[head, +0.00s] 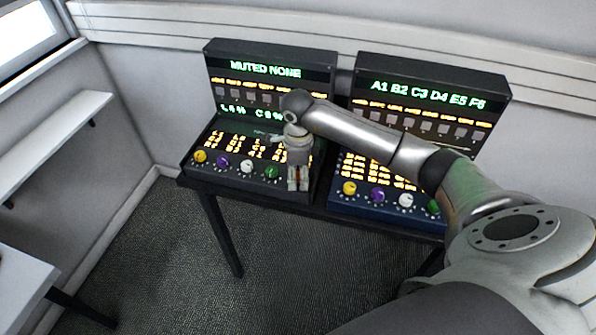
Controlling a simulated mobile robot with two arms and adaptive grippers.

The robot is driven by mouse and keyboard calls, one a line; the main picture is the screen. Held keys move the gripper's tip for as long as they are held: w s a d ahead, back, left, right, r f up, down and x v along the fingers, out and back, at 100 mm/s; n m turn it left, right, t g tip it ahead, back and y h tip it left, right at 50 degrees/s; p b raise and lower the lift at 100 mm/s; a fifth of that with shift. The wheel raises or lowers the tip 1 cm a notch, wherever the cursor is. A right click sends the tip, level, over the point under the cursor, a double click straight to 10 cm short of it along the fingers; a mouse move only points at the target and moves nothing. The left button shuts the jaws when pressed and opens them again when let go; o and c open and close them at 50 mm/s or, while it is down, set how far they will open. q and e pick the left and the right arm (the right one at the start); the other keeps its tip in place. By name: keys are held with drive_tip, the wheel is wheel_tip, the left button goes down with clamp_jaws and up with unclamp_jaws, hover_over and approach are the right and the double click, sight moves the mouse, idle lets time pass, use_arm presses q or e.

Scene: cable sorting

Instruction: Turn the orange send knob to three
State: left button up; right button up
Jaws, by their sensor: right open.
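My right gripper (298,183) is over the front right part of the left console (190,168), pointing down, open. It is just right of the green knob (271,172). No orange knob shows; that part of the left console's knob row is covered by my gripper, and my arm covers the right end of the right console's row. I cannot tell whether the fingers touch anything. The left console also has a yellow knob (200,156), a purple knob (223,161) and a white knob (247,166). My left gripper is not in view.
The right console (340,200) has yellow, purple, white and green knobs, partly behind my right arm. Upright displays (265,70) stand behind both consoles, the left reading "MUTED NONE". A wall shelf (60,140) and a white table (20,275) are at left. The floor between is clear.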

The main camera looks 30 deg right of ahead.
drive_tip(key=shift+c, duration=0.4)
drive_tip(key=c, duration=1)
drive_tip(key=shift+m, duration=0.3)
drive_tip(key=shift+m+b, duration=0.5)
drive_tip(key=m+b, duration=0.1)
drive_tip(key=m, duration=0.2)
drive_tip(key=m+b, duration=0.1)
drive_tip(key=m, duration=0.4)
drive_tip(key=shift+w+m+g+b, duration=0.1)
drive_tip(key=shift+m+g+b, duration=0.2)
drive_tip(key=shift+m, duration=0.1)
drive_tip(key=shift+r, duration=0.1)
